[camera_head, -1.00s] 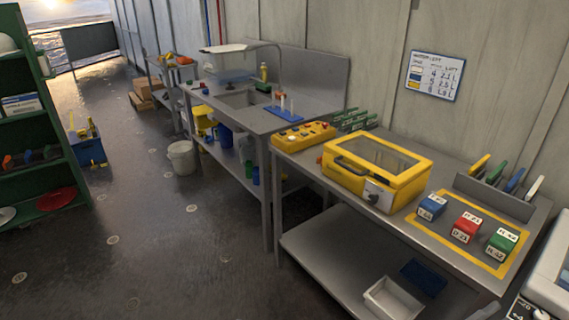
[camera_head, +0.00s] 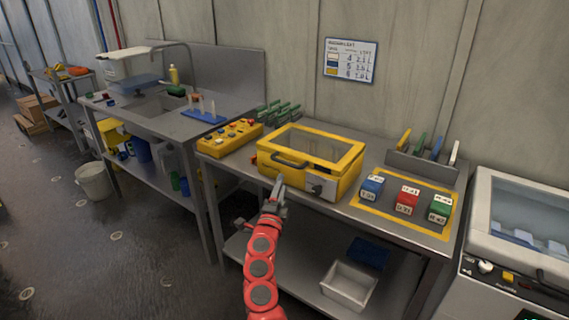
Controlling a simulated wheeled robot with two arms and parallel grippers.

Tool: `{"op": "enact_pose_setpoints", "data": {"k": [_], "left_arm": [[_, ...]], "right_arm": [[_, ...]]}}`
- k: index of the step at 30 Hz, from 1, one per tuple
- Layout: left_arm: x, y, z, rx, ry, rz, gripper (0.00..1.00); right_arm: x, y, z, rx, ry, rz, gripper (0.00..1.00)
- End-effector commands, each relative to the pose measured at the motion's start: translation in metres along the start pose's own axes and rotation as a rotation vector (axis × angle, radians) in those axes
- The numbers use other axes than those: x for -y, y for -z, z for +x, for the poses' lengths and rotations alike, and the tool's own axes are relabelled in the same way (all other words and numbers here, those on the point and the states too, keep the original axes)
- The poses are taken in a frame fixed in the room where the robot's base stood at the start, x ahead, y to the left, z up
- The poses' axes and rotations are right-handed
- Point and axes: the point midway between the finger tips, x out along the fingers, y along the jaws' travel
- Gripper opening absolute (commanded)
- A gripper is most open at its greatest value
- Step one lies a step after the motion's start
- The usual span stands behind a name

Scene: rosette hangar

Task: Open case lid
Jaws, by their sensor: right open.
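The yellow case (camera_head: 311,161) sits on the metal table, its lid shut, with a clear window framed in yellow. A dark handle (camera_head: 289,160) is on its front side, and a grey latch or knob plate (camera_head: 319,188) is at its front right corner. My right gripper (camera_head: 279,186) is open and empty, just in front of the case and below the handle, apart from it as far as I can tell. My left gripper is out of view.
A white bin (camera_head: 348,285) is on the lower shelf. A white machine (camera_head: 522,240) stands at the right.

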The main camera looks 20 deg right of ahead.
Motion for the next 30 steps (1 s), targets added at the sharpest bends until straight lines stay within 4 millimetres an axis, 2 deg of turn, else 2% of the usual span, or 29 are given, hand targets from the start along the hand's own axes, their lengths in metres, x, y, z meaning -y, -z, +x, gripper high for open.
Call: {"op": "enact_pose_setpoints", "data": {"k": [3, 15, 24, 30], "left_arm": [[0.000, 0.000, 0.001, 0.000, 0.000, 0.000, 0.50], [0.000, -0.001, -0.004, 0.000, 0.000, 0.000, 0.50], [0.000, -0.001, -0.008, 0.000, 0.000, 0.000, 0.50], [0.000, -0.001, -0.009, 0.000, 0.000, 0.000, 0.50]], "right_arm": [[0.002, -0.001, 0.023, 0.004, 0.003, -0.004, 0.47], [0.000, -0.001, 0.083, 0.003, 0.001, -0.006, 0.47], [0.001, -0.002, 0.105, 0.003, 0.003, -0.003, 0.47], [0.000, -0.001, 0.108, 0.001, 0.001, 0.000, 0.47]]}}
